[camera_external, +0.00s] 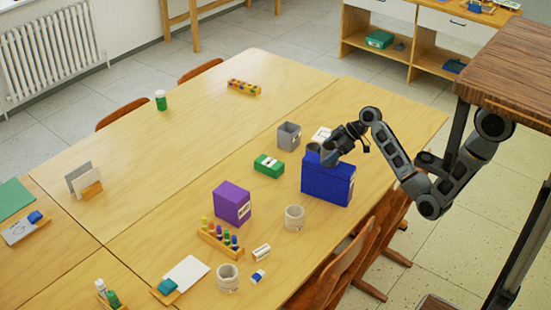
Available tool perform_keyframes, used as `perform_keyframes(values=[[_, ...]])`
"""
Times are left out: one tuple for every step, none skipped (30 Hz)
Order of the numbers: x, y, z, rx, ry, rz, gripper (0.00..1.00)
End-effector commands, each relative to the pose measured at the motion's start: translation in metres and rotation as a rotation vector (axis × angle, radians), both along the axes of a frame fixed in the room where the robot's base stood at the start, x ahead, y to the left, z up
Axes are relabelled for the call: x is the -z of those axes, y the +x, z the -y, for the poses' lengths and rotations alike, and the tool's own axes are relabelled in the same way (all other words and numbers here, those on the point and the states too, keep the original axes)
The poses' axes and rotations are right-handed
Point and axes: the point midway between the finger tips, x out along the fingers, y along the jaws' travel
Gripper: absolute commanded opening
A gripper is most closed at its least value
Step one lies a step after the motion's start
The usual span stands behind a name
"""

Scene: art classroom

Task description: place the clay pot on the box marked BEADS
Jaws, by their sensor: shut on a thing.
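My gripper (327,156) is low over the top of a blue box (325,184) with a white label on its right side. It is shut on a small grey, round thing (313,148), which looks like the clay pot and is partly hidden by the gripper. I cannot tell whether this thing touches the box top. A purple box (231,204) and a small green box (268,166) also carry white labels. The lettering is too small to read, so I cannot tell which box is marked BEADS.
A grey square holder (289,136) and a white item (321,134) stand behind the blue box. Pale cups (294,218) (228,278) and a rack of coloured bottles (220,240) are nearer the front. Chairs (340,268) line the near edge. The far table half is mostly clear.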

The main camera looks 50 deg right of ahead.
Motion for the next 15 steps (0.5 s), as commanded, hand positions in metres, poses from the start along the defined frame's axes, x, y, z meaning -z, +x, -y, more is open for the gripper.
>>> perform_keyframes(values=[[0.0023, -0.0001, 0.0001, 0.0, 0.0, 0.0, 0.34], [0.0021, -0.0002, 0.0001, 0.0, -0.001, -0.001, 0.71], [0.0017, -0.0002, 0.0, 0.0, -0.001, -0.001, 0.75], [0.0017, -0.0002, 0.0, 0.0, -0.001, -0.001, 0.78], [0.0017, -0.0002, 0.0, 0.0, -0.001, -0.001, 0.81], [0.0017, -0.0002, 0.0, -0.001, 0.0, -0.001, 0.85], [0.0017, -0.0002, 0.0, -0.001, 0.0, -0.001, 0.88], [0.0017, -0.0002, 0.0, -0.001, 0.0, -0.001, 0.9], [0.0016, -0.0002, 0.0001, -0.001, 0.0, -0.001, 0.94], [0.0016, -0.0002, 0.0001, -0.001, 0.0, -0.001, 0.95], [0.0016, -0.0002, 0.0, -0.001, 0.001, 0.0, 0.95], [0.0016, -0.0002, 0.0, -0.001, 0.0, -0.001, 0.95], [0.0016, -0.0002, 0.0, -0.001, 0.0, -0.001, 0.95], [0.0016, -0.0002, 0.0, -0.001, 0.0, -0.001, 0.95], [0.0015, -0.0001, 0.0, -0.001, 0.001, 0.0, 0.95]])
